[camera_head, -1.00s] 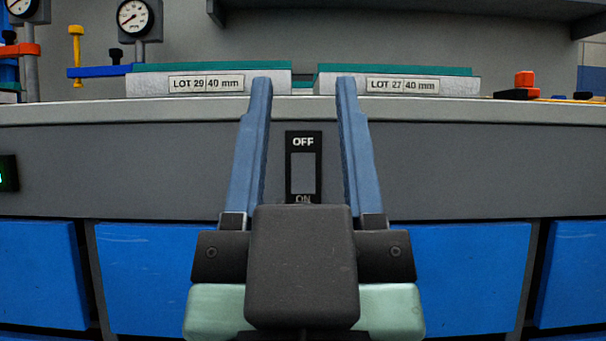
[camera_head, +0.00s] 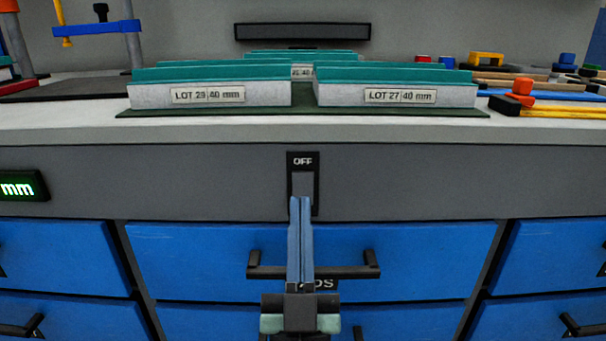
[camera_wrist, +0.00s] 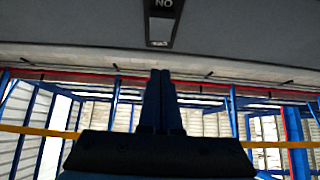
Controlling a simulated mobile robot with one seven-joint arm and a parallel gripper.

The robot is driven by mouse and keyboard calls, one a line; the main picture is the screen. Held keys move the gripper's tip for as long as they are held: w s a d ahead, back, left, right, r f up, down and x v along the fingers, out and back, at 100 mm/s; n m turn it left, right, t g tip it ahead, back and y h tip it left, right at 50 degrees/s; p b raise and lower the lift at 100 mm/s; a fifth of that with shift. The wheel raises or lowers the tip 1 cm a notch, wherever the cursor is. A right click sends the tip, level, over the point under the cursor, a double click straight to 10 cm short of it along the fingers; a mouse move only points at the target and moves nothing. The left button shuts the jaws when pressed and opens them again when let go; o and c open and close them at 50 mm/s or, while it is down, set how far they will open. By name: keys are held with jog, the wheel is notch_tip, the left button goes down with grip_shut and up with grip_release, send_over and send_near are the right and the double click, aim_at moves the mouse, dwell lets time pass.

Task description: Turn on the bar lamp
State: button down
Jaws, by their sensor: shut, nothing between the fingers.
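A black rocker switch plate (camera_head: 303,168) with a grey rocker is set in the grey front panel of the bench. OFF is printed at its top. My gripper (camera_head: 300,200) is shut and empty, its blue fingers pointing at the lower part of the plate and hiding it. In the wrist view the switch plate (camera_wrist: 161,22) shows upside down at the top, with ON readable. The fingertips (camera_wrist: 160,73) show below it; I cannot tell whether they touch the panel. A dark horizontal bar (camera_head: 302,32), perhaps the lamp, is on the back wall and looks unlit.
Blue drawers (camera_head: 420,255) with black handles fill the front below the panel. Grey panels with teal tops, labelled LOT 29 (camera_head: 208,97) and LOT 27 (camera_head: 400,97), lie on the bench top. A green display (camera_head: 20,187) is at the left.

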jog(key=f+p+v, duration=0.1)
jog(key=p+v, duration=1)
jog(key=shift+d+f+g, duration=0.2)
jog(key=shift+f+g, duration=0.05)
jog(key=shift+g, duration=0.15)
jog(key=shift+w, duration=0.15)
jog(key=b, duration=0.1)
send_near(303, 188)
notch_tip(303, 188, up, 3)
jog(key=w+b, duration=0.1)
jog(key=w, duration=0.2)
jog(key=shift+w+f+b, duration=0.25)
jog(key=shift+b, duration=0.1)
jog(key=shift+w, duration=0.55)
